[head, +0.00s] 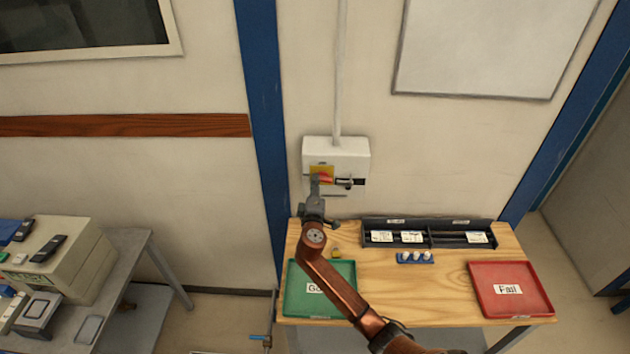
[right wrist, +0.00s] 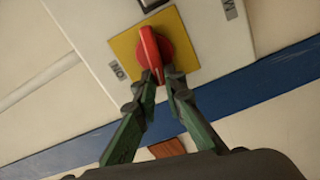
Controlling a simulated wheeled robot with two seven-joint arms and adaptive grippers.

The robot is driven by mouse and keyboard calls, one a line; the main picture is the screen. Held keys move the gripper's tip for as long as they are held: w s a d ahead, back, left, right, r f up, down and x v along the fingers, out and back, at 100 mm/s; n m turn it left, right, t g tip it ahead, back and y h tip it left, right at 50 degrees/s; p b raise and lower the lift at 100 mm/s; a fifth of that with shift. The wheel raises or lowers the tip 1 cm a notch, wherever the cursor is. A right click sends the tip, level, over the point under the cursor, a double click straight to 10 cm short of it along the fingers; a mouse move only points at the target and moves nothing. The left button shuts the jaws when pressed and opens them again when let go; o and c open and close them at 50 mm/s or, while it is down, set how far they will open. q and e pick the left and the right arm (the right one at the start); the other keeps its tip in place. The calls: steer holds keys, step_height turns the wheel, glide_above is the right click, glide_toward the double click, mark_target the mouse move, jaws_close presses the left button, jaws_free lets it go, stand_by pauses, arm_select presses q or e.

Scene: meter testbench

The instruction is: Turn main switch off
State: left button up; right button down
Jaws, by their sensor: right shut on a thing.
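The main switch is a white wall box (head: 336,155) at the end of a vertical conduit, above the back left of the wooden bench. Its red rotary knob (right wrist: 152,52) sits on a yellow plate (right wrist: 183,38), which also shows in the head view (head: 321,173). A label reading ON is beside the plate in the right wrist view. My right gripper (right wrist: 160,78) is shut on the lower end of the red knob, one finger on each side. In the head view my right gripper (head: 315,184) reaches up to the box and hides part of the knob. My left gripper is out of view.
The wooden bench (head: 450,262) holds a green tray (head: 335,300), a red Fail tray (head: 531,290), a dark rack (head: 450,236) and a small blue holder (head: 427,258). A grey table (head: 130,245) with devices stands at left. The wall around the box is clear.

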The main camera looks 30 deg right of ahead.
steer(key=shift+a+f+n, duration=0.1)
steer(key=shift+f+n, duration=0.15)
steer(key=shift+n, duration=0.85)
steer(key=shift+p, duration=0.3)
steer(key=c, duration=2)
jaws_free()
steer(key=v, duration=1.2)
steer(key=shift+s, duration=0.1)
